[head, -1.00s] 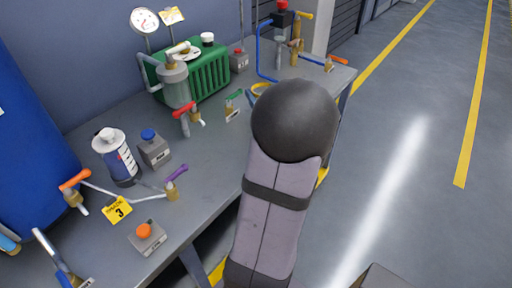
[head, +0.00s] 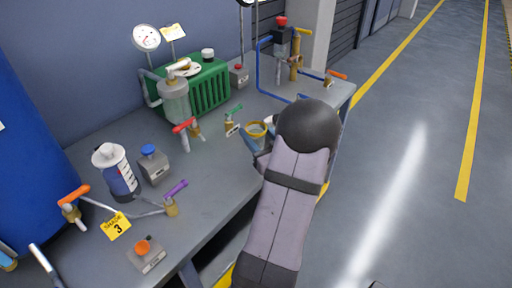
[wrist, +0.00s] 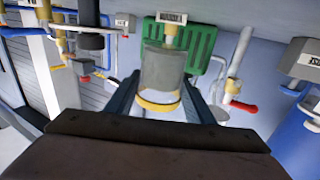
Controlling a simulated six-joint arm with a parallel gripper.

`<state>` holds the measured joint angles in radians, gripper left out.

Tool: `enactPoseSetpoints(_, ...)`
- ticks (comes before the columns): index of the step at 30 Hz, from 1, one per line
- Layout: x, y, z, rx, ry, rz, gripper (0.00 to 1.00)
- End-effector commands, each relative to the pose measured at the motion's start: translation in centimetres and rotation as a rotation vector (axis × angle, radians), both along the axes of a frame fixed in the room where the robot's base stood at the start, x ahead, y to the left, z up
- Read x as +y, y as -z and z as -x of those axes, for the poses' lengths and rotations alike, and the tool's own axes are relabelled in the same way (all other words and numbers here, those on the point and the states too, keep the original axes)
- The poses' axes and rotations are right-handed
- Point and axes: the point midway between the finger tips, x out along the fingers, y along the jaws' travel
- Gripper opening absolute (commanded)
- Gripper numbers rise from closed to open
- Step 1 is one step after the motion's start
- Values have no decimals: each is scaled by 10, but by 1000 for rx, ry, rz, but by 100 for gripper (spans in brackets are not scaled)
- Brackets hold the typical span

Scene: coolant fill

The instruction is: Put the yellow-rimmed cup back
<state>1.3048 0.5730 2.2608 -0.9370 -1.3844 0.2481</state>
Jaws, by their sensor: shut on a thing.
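The yellow-rimmed cup (head: 257,129) is in my gripper (head: 254,138), over the right part of the bench (head: 222,165). In the wrist view, turned upside down, the clear grey cup (wrist: 163,70) sits between the two dark fingers of my gripper (wrist: 163,93). Its yellow rim shows near the bottom of that picture, so the cup looks about upright. My arm hides most of the cup in the head view. I cannot tell how high it is above the bench or what is in it.
A brass valve with a green handle (head: 232,119) stands close left of the cup. The green radiator (head: 208,88) and clear reservoir (head: 174,102) are behind it. Blue pipe (head: 262,72) runs at the back right. Bench in front of the cup is clear.

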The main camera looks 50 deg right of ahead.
Motion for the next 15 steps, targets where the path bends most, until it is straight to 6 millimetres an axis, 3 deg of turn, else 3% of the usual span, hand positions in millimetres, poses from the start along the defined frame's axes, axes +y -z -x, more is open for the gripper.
enactPoseSetpoints(11, 0, 16, 0, -1, 1, 1, 19)
enactPoseSetpoints(15, 0, 32, 0, -1, 1, -2, 19)
